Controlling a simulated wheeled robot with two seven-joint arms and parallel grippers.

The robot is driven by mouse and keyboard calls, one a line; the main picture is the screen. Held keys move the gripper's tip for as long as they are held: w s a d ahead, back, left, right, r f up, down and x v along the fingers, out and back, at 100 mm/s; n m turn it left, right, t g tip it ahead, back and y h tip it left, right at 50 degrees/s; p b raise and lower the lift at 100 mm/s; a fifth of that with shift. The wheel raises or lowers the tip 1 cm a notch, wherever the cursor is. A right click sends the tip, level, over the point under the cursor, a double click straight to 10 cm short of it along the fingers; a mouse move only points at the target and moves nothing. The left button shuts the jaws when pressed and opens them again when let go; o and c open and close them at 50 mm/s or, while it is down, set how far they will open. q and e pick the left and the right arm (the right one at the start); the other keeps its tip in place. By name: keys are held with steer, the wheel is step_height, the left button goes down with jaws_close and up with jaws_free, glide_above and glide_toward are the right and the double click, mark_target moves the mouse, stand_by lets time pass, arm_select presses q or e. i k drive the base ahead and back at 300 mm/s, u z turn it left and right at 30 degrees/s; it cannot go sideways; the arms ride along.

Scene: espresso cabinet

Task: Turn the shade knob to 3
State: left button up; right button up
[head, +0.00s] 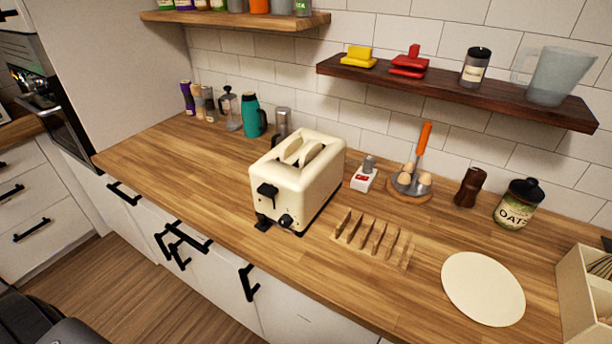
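A cream toaster (298,182) stands on the wooden counter, with two bread slices (298,152) showing in its top slots. Its front end faces the lower left. A black lever (267,193) sits high on that end. A round black knob (286,221) sits low on it, with small marks around it that are too small to read. I cannot tell which number the knob points at. A flat black piece (262,225) sticks out at the toaster's front base. Neither of my grippers is in view, and nothing touches the toaster.
A wooden toast rack (374,239) stands right of the toaster, with a round cream plate (483,288) beyond it. A small white box (363,179) and an egg holder (410,188) stand behind. Black handles (249,283) stick out below the edge.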

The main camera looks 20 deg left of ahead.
mark_target(285, 221)
steer(key=u, duration=0.55)
steer(key=k, duration=1.3)
steer(key=z, duration=0.3)
steer(key=i, duration=0.8)
steer(key=z, duration=0.55)
